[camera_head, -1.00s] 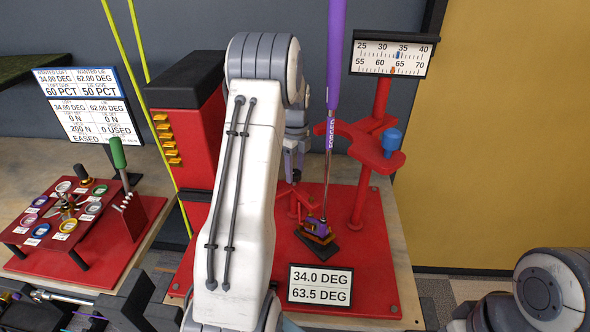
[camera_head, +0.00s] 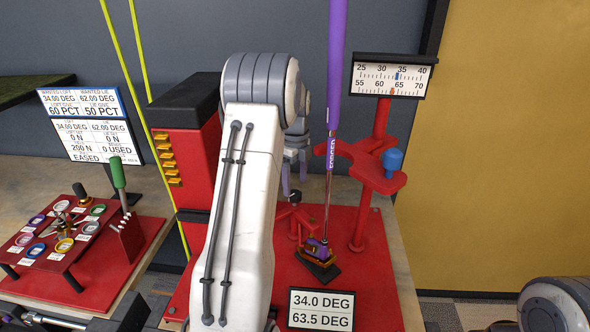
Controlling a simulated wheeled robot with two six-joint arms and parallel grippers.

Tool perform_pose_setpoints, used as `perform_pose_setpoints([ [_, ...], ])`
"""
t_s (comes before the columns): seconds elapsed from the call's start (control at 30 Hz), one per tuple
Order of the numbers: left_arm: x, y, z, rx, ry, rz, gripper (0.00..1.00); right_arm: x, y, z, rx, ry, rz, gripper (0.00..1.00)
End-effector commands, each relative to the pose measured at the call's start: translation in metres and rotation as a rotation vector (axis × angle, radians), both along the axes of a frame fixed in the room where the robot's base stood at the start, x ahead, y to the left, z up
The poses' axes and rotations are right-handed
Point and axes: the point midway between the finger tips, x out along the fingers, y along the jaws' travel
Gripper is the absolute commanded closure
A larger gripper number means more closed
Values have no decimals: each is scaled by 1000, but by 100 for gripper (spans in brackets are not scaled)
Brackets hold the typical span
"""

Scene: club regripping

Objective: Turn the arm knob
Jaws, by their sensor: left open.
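My left gripper (camera_head: 294,178) shows partly behind my white left arm, its two grey-purple fingers apart and pointing down. It is empty, just above a small black knob (camera_head: 295,197) on a low red post; whether they touch I cannot tell. A blue knob (camera_head: 392,160) stands on the red bracket (camera_head: 372,168), to the right of the gripper. I cannot tell which of the two is the arm knob. The golf club (camera_head: 334,110), with a purple grip and steel shaft, stands upright with its head (camera_head: 317,248) in a clamp. My right gripper is out of view.
A gauge (camera_head: 393,78) with two scales stands at the upper right. A display (camera_head: 320,309) reads 34.0 and 63.5 DEG. A red cabinet (camera_head: 186,145) stands left of my arm. A red tray table with coloured rings (camera_head: 64,245) and a green-handled lever (camera_head: 118,174) are farther left.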

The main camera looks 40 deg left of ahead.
Motion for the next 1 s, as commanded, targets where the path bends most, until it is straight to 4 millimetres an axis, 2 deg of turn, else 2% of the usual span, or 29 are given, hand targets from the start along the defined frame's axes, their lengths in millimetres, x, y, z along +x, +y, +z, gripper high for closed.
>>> perform_pose_setpoints([
  [0.03,1,1,9,3,-7,0,16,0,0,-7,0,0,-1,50],
  [0.2,1,1,43,3,-5,0,16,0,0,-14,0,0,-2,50],
  [0.4,0,1,66,2,-2,1,16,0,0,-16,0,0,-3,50],
  [1.0,0,1,70,1,-1,0,16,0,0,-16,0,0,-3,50],
])
